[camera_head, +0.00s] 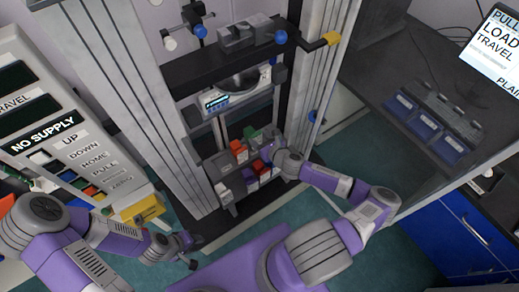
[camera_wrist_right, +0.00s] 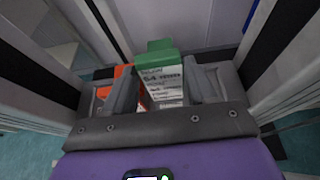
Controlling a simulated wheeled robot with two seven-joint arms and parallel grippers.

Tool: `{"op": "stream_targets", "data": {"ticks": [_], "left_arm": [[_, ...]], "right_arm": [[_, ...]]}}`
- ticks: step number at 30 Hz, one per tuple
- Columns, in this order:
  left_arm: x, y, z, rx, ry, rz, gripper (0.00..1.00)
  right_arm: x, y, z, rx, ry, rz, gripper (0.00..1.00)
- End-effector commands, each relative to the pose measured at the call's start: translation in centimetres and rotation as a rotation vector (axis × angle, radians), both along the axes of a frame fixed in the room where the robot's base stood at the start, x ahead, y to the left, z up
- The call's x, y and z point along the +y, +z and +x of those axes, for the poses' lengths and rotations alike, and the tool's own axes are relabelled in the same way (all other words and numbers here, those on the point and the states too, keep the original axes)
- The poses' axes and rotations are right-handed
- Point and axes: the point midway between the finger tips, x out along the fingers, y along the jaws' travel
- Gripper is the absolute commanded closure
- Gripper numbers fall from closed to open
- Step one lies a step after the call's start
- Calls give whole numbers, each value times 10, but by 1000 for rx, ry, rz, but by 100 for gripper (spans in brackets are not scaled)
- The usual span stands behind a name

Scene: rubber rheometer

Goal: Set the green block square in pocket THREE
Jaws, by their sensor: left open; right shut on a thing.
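The green block (camera_head: 250,133) shows at the back of the small block rack (camera_head: 229,196) on the machine column. In the right wrist view the green block (camera_wrist_right: 160,62) has a white printed label and sits between the two fingers. My right gripper (camera_wrist_right: 165,92) is shut on it; its fingertips are partly hidden in the head view. I cannot tell whether the block is seated in a pocket or clear of the rack. No pocket number can be read. My left gripper (camera_head: 188,250) is open and empty, low and left of the rack.
Red-orange blocks (camera_head: 239,151) sit close by in the rack; one orange block (camera_wrist_right: 124,72) is beside the left finger. A white display unit (camera_head: 236,92) is above. Column posts (camera_head: 172,95) flank the rack. A control panel (camera_head: 60,130) stands left, and a dark bench (camera_head: 400,90) right.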

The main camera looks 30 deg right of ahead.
Motion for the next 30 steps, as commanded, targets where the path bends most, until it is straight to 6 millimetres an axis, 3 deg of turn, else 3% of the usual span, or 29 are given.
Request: {"op": "stream_targets", "data": {"ticks": [1, 8, 15, 29, 30], "left_arm": [[0, -10, 0, 0, 0, 0, 57], [0, -19, 0, -1, 0, 0, 57], [0, -45, 0, -1, 0, 0, 57], [0, -48, 0, -1, 0, 0, 57], [0, -47, 0, -1, 0, 0, 57]], "right_arm": [[0, -9, 0, -1, 0, 0, 95], [0, -19, 0, -1, 0, -1, 95], [0, -46, 0, -1, 0, -1, 95], [0, -51, 0, -1, 0, 0, 95], [0, -51, 0, 0, 0, 0, 37]]}}
